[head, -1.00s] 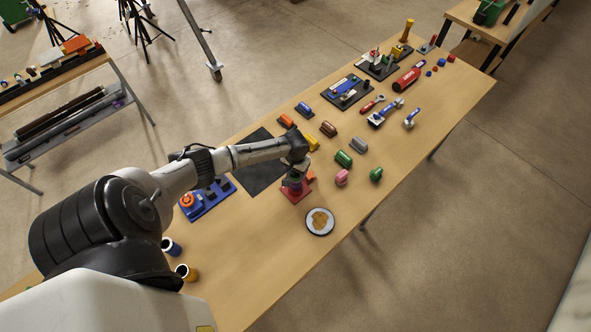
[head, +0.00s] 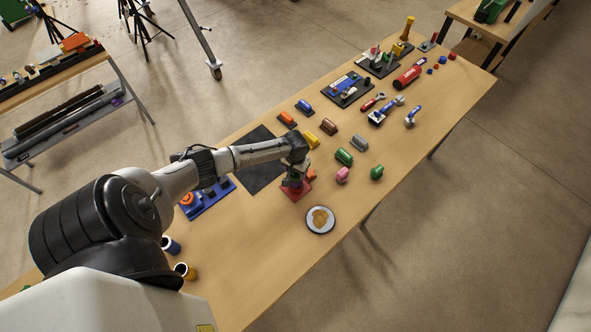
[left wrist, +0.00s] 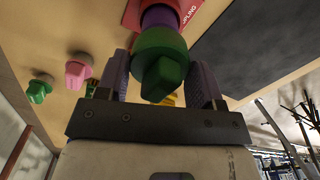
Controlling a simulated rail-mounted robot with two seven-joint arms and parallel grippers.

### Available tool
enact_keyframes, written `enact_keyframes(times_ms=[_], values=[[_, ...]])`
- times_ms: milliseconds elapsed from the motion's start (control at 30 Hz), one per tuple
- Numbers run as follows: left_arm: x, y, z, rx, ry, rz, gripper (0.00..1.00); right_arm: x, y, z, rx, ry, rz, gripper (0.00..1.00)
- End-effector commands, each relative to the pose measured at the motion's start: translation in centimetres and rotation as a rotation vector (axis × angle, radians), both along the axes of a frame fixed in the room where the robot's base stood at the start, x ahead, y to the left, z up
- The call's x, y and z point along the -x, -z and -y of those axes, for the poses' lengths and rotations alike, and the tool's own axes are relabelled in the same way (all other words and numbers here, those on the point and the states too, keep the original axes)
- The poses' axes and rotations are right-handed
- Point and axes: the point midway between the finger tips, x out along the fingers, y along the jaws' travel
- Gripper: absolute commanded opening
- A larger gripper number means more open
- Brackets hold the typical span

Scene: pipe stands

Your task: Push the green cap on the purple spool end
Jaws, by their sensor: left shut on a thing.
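The green cap (left wrist: 160,72) is between the two fingers of my left gripper (left wrist: 163,80), and the gripper is shut on it. The purple spool (left wrist: 160,18) is directly beyond the cap in the left wrist view and lines up with it. They look to be touching or very close; the exact seating is hidden. The spool stands on a red base (left wrist: 133,15) with white lettering. In the head view my left gripper (head: 296,172) points down over the red base (head: 300,193), hiding most of the spool. My right gripper is not in view.
Pink (head: 342,174) and green (head: 376,172) pieces lie to the right of the red base. A round white dish (head: 320,219) is in front. A dark mat (head: 262,165) and a blue fixture (head: 212,199) are to the left. The table's front right is clear.

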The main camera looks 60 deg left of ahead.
Motion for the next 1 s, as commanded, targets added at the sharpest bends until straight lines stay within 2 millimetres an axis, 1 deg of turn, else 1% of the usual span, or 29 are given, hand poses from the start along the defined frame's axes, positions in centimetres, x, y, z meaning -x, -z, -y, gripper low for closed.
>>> enact_keyframes(times_ms=[833, 867, 1000], values=[[0.0, 1.9, 0.0, 0.000, -0.001, 0.000, 0.32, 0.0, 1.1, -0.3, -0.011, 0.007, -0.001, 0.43], [0.0, 1.7, 0.0, 0.000, -0.001, 0.000, 0.64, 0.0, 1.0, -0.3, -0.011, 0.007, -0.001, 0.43], [0.0, 1.7, 0.0, 0.000, -0.001, 0.000, 0.77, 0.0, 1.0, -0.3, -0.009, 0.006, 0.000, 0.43]])
